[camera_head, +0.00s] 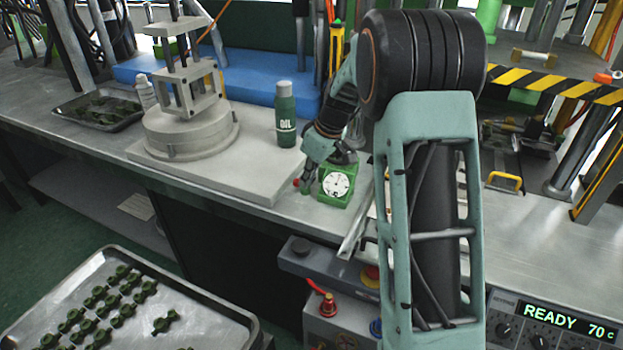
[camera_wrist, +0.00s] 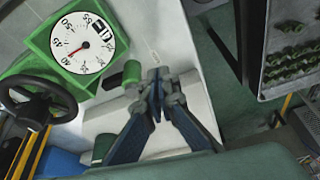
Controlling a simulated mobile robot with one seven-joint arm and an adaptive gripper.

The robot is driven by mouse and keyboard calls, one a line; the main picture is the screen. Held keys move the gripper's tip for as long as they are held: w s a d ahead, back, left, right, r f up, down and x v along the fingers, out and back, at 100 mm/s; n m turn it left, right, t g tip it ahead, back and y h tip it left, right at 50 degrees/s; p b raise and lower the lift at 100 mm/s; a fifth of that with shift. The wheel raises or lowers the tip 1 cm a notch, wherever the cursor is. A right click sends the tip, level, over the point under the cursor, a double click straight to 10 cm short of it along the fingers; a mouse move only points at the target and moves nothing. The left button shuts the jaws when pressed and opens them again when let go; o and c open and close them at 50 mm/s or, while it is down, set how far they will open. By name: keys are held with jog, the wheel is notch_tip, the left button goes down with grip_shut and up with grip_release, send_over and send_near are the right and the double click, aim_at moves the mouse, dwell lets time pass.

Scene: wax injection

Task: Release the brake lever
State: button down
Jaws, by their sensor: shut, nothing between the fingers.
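I cannot pick out the brake lever for certain in either view. A small red knob (camera_head: 296,183) shows beside my gripper (camera_head: 306,184) in the head view, left of the green-framed dial (camera_head: 337,184). In the wrist view my gripper (camera_wrist: 155,82) has its fingertips together with nothing between them. A short green cylinder (camera_wrist: 131,73) lies just left of the fingertips there; I cannot tell whether they touch. The dial (camera_wrist: 82,43) with a red needle is farther left. My arm hides much of the bench behind it in the head view.
A green oil bottle (camera_head: 286,115) and a grey round-based fixture (camera_head: 190,130) stand on a pale slab (camera_head: 250,182). A tray of green pieces (camera_head: 205,300) is at lower left. A black handwheel (camera_wrist: 40,103) is left in the wrist view. A display (camera_head: 555,322) reads READY 70 C.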

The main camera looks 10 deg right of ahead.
jog(key=shift+a+m, duration=0.4)
jog(key=shift+m, duration=0.3)
jog(key=w+a+m+h+p, duration=0.4)
jog(key=w+a+m, duration=0.1)
jog(key=m, duration=0.8)
jog(key=shift+w+m+t+h, duration=0.3)
jog(key=shift+w+m+h, duration=0.1)
jog(key=shift+w, duration=0.3)
jog(key=shift+s, duration=0.1)
dwell(0.7)
